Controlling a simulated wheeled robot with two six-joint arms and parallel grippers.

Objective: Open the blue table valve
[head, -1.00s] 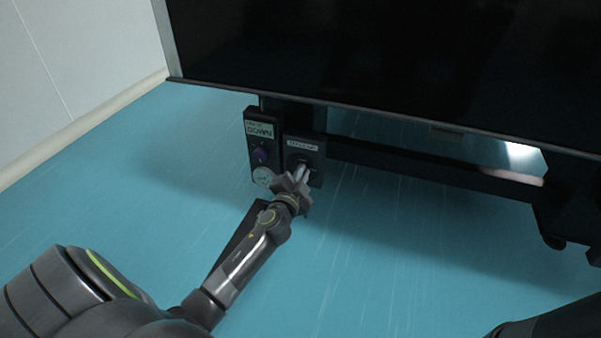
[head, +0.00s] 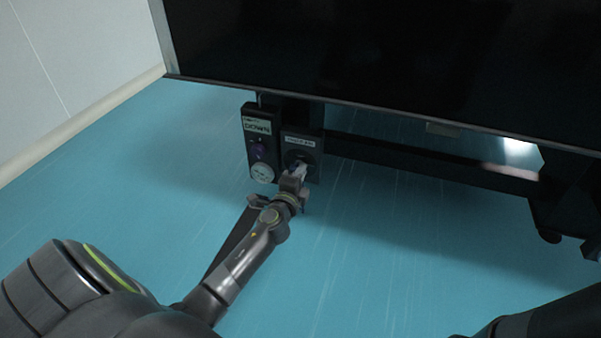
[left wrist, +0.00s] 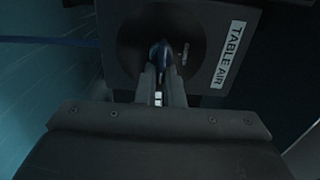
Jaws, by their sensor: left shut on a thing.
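The valve's dark square panel (head: 313,153) hangs under the table's left end. In the left wrist view the panel (left wrist: 112,52) carries a white "TABLE AIR" label and a round dark recess with the blue valve handle (left wrist: 160,52) in it. My left gripper (head: 298,171) reaches up to this panel from below. In the left wrist view the two fingers of my left gripper (left wrist: 160,84) are shut on the blue handle, one on each side, hiding its lower part. My right gripper is out of view.
Left of the valve panel is a taller dark panel (head: 248,128) with a "DOWN" label, a purple knob (head: 258,151) and a round pale gauge (head: 262,173). The dark table (head: 380,50) overhangs both. A dark crossbar (head: 430,166) runs right. The blue floor in front is clear.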

